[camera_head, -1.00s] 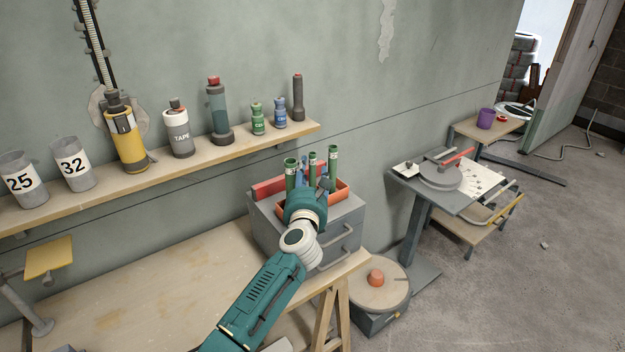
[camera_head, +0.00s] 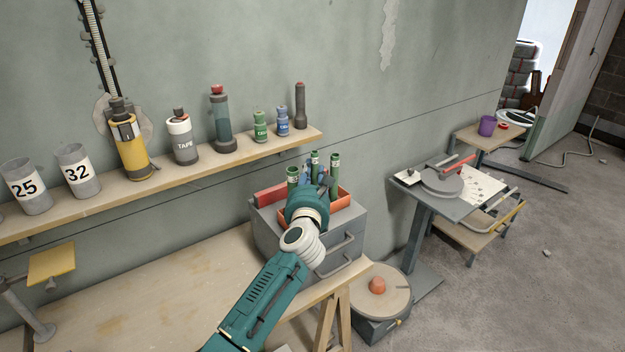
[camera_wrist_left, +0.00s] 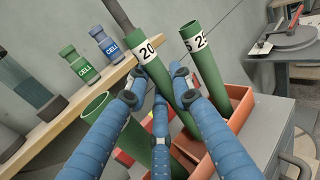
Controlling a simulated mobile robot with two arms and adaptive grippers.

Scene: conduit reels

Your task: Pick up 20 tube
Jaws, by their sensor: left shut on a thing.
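The green tube with a white 20 label (camera_wrist_left: 148,48) is in the middle of the left wrist view, leaning, its top open. My left gripper (camera_wrist_left: 160,84) has its blue fingers closed around it below the label. In the head view the held tube's top (camera_head: 315,158) shows above my left gripper (camera_head: 318,188). Another green tube (camera_wrist_left: 206,68), with a label that seems to read 25, stands right of it in the orange bin (camera_wrist_left: 241,112). A third green tube (camera_wrist_left: 98,106) is at the left, partly behind a finger. My right gripper is not in view.
The bin sits on a grey drawer unit (camera_head: 345,222) on the wooden bench (camera_head: 140,300). A wall shelf (camera_head: 240,147) above holds bottles and the 25 and 32 cups (camera_head: 77,168). A round-topped stand (camera_head: 398,290) is beside the bench. The bench's left part is mostly clear.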

